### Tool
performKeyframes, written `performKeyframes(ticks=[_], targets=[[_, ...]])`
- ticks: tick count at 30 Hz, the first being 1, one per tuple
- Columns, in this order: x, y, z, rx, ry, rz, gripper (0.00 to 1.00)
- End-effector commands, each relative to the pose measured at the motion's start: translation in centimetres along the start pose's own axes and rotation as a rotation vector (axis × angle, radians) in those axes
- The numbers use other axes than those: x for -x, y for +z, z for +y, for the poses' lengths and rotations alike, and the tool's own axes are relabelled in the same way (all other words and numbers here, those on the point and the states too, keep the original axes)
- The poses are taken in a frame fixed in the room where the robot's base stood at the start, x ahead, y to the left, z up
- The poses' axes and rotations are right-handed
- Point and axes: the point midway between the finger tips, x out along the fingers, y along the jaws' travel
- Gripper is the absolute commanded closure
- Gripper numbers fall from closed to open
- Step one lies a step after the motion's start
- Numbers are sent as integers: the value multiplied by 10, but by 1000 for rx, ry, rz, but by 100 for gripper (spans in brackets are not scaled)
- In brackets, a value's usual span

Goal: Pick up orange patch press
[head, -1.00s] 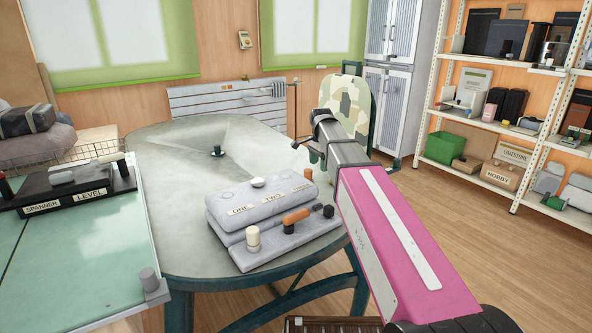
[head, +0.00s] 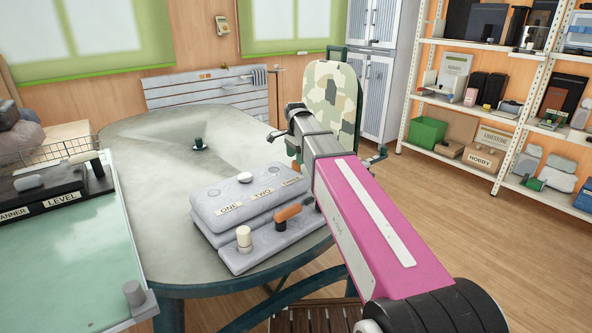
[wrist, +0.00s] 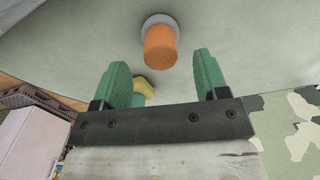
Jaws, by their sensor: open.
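In the wrist view, an orange cylinder (wrist: 160,47) on a pale round base stands on a grey-green surface, beyond my fingertips and roughly centred between them. My gripper (wrist: 161,72) has two green fingers, spread apart with nothing held. In the head view, an orange piece (head: 288,212) sits on a dark post on the grey stepped rack (head: 230,261), beside a cream knob (head: 244,238). I cannot tell whether it is the same orange thing as in the wrist view. My pink arm reaches over the table's right side and hides part of the scene.
The grey oval table (head: 140,200) has a small dark knob (head: 199,145) towards the back and open room around it. A camouflage chair back (head: 333,100) stands just behind my arm. A green-topped bench (head: 75,260) is at left; white shelves (head: 405,110) at right.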

Motion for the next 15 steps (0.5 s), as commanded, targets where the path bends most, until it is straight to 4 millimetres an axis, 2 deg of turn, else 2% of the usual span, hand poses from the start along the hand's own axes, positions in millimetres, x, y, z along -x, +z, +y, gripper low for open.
performKeyframes(ticks=[10, 15], targets=[[-41, 0, 0, 0, 0, 0, 33], [-49, 0, 0, 0, -1, 0, 33]])
